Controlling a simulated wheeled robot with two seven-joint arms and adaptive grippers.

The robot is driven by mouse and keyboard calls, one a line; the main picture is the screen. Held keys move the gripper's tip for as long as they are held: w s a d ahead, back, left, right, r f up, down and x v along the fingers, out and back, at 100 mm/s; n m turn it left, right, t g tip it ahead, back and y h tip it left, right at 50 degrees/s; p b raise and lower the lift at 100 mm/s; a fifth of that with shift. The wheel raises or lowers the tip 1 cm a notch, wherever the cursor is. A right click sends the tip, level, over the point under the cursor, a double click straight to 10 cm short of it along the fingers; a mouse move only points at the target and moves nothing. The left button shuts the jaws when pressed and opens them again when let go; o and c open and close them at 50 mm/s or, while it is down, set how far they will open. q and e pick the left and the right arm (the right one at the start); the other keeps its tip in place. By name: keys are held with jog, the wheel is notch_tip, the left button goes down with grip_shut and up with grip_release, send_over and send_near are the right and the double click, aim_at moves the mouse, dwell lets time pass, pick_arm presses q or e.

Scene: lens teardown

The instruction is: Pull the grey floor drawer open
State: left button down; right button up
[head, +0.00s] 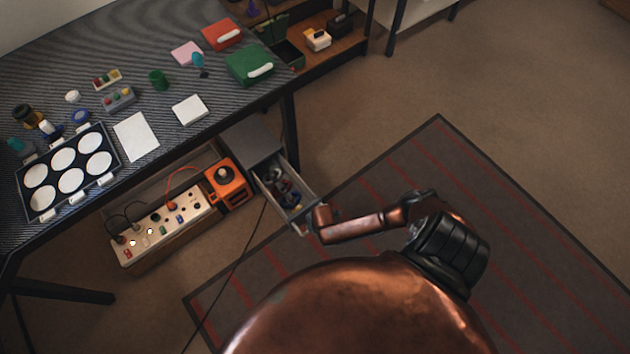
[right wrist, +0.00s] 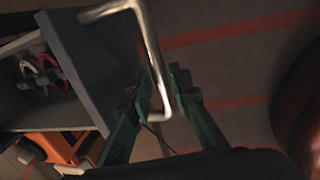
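The grey floor drawer (head: 304,206) stands pulled out from its grey cabinet (head: 249,141) under the table. Small parts lie inside it. In the right wrist view, its grey front panel (right wrist: 83,65) carries a bent metal handle (right wrist: 152,52). My right gripper (right wrist: 158,82) has its green fingers on both sides of the handle bar and appears shut on it. In the head view my copper right arm reaches to the drawer front, and the fingers are hidden there. My left gripper is not in view.
An orange unit (head: 227,184) and a white power strip (head: 165,225) with cables stand left of the cabinet. A table leg (head: 290,125) is close by on the right. A striped rug (head: 440,165) lies in front, with clear floor beyond. A loose cable (head: 236,262) crosses the floor.

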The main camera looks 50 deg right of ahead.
jog(key=shift+o, duration=1.2)
jog(key=shift+d, duration=0.1)
notch_tip(320, 180, up, 12)
jog(key=s, duration=0.2)
jog(key=shift+s, duration=0.15)
jog(key=shift+a+f, duration=0.15)
jog(key=shift+a, duration=0.05)
